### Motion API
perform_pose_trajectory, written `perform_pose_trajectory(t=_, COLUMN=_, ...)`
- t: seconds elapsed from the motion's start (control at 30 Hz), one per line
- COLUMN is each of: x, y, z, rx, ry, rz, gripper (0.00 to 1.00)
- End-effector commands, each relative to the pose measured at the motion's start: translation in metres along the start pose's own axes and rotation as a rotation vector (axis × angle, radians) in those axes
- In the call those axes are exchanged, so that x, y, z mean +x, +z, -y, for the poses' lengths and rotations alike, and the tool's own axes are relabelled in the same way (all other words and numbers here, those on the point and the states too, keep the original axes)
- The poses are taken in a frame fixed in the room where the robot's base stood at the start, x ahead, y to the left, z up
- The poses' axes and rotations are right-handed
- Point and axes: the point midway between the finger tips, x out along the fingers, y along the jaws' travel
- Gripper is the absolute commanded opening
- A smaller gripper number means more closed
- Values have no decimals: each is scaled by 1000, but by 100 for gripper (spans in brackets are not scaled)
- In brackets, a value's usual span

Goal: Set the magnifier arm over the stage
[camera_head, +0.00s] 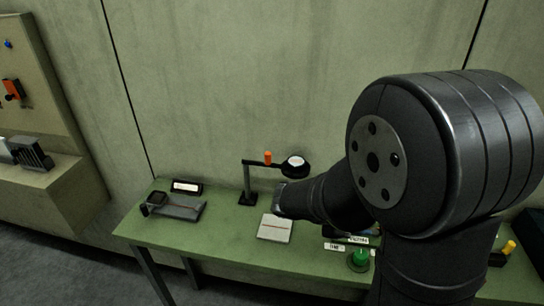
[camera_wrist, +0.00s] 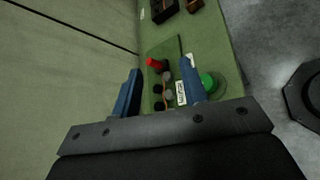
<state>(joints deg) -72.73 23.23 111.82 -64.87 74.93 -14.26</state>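The magnifier arm (camera_head: 262,163) stands at the back of the green table in the head view, a black post with a level bar, an orange knob (camera_head: 268,157) on top and a round pale lens (camera_head: 295,162) at its right end. A white plate with a red line (camera_head: 275,229), apparently the stage, lies in front of it; the lens is behind and to its right. My gripper (camera_wrist: 160,67) shows in the wrist view with two blue fingers spread apart and nothing held between them. In the head view my arm hides the gripper's fingers. The magnifier is not visible in the wrist view.
A grey device (camera_head: 180,207) and a black labelled box (camera_head: 187,187) are on the table's left. A green button (camera_head: 358,258) is at front right; it also shows in the wrist view (camera_wrist: 209,82) near a red knob (camera_wrist: 156,63). A concrete wall stands behind.

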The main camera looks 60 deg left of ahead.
Motion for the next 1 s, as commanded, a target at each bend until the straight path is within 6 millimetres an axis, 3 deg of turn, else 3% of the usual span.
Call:
perform_pose_trajectory(t=0.1, x=-46, y=-44, z=-29, rx=-223, ry=253, rz=15, gripper=40)
perform_pose_trajectory(t=0.23, x=-107, y=-91, z=-50, rx=-436, ry=532, rz=52, gripper=40)
perform_pose_trajectory(t=0.4, x=-190, y=-145, z=-55, rx=-638, ry=853, rz=114, gripper=40)
perform_pose_trajectory(t=0.53, x=-233, y=-169, z=-49, rx=-718, ry=1007, rz=151, gripper=40)
perform_pose_trajectory(t=0.7, x=-251, y=-180, z=-48, rx=-752, ry=1078, rz=172, gripper=40)
perform_pose_trajectory(t=0.87, x=-242, y=-183, z=-63, rx=-751, ry=1076, rz=173, gripper=40)
perform_pose_trajectory(t=1.0, x=-226, y=-189, z=-88, rx=-751, ry=1073, rz=173, gripper=40)
